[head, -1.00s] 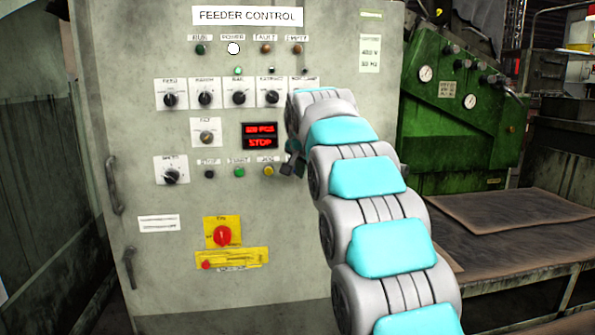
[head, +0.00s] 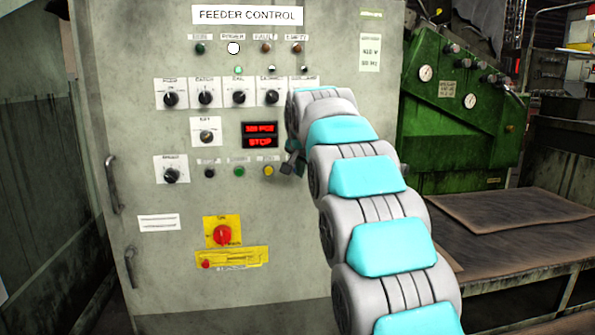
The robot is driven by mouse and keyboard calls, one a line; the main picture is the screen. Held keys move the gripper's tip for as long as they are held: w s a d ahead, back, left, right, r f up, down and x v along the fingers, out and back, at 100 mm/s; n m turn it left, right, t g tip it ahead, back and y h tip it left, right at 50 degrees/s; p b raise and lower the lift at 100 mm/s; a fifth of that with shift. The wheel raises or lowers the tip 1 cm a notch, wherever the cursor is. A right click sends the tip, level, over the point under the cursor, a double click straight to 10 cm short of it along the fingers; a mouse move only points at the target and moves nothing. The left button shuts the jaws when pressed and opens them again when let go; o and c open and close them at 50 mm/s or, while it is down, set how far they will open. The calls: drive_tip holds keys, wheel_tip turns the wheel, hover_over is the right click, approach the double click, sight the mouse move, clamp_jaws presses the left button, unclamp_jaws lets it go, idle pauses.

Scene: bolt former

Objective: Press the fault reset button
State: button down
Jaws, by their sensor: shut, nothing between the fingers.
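The grey control cabinet marked FEEDER CONTROL (head: 150,258) faces me. A low row on it holds a black button (head: 209,173), a green button (head: 239,171) and a yellow button (head: 268,170). Their labels are too blurred to read, so I cannot tell which is the fault reset. My gripper (head: 290,164) is shut and empty, just right of the yellow button. It looks close to the panel, but I cannot tell whether it touches. My arm hides the panel's right part.
A red display (head: 260,135) reading STOP sits above the yellow button. Rotary knobs (head: 239,97) line the panel above, and a red switch on a yellow plate (head: 222,235) is below. A green machine (head: 450,110) and a bench (head: 520,215) stand at right.

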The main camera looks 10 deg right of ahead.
drive_tip(key=shift+w, duration=0.1)
idle(0.6)
drive_tip(key=shift+w+p, duration=0.3)
drive_tip(key=shift+w, duration=0.05)
drive_tip(key=shift+w+p, duration=0.3)
drive_tip(key=shift+w, duration=0.1)
idle(0.6)
idle(0.4)
drive_tip(key=shift+s+b, duration=0.55)
drive_tip(key=shift+s, duration=0.3)
drive_tip(key=shift+s+b, duration=1.3)
drive_tip(key=shift+s, duration=1.2)
